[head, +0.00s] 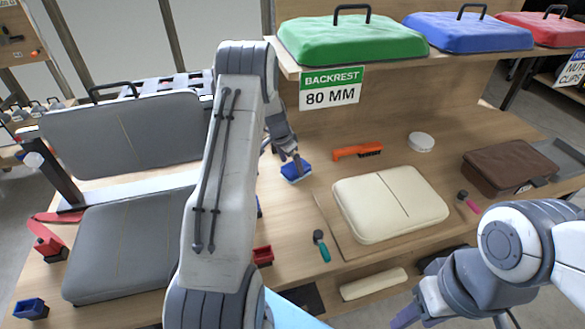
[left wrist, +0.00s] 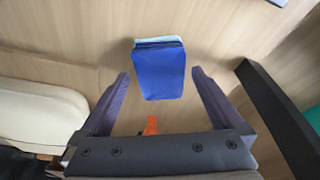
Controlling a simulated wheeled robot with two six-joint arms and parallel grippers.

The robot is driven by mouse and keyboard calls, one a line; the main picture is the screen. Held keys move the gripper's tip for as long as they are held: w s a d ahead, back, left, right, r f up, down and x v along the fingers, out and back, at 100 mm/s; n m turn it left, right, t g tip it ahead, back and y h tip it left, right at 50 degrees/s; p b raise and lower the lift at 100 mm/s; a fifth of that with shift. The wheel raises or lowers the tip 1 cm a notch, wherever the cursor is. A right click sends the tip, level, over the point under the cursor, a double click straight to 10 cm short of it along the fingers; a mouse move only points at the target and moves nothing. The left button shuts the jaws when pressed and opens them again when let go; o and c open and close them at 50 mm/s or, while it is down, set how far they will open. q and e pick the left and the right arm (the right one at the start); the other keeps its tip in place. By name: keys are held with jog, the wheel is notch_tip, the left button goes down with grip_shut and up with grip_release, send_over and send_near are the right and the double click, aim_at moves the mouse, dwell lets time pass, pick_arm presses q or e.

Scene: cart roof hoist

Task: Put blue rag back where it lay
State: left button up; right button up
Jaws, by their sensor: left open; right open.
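The blue rag (head: 297,172), a small folded pad with a pale layer at one edge, lies on the wooden bench near the foot of the upright board. My left gripper (head: 288,157) is just above and beside it. In the left wrist view the rag (left wrist: 158,75) shows between the open fingers of the left gripper (left wrist: 160,80), with visible gaps on both sides; neither finger touches it there. My right gripper (head: 455,318) is open and empty at the bottom right, partly cut off by the picture edge.
An orange brush (head: 357,151) lies right of the rag, with a white round tin (head: 420,142) beyond. A cream cushion (head: 390,204) lies in front. A grey backrest (head: 125,135) and grey seat (head: 125,245) stand left. Green, blue and red lids sit on the shelf above.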

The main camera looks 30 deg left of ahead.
pick_arm(q)
jog(key=b+v, duration=0.1)
jog(key=v, duration=0.8)
jog(key=shift+s+r, duration=0.2)
jog(key=shift+r, duration=0.2)
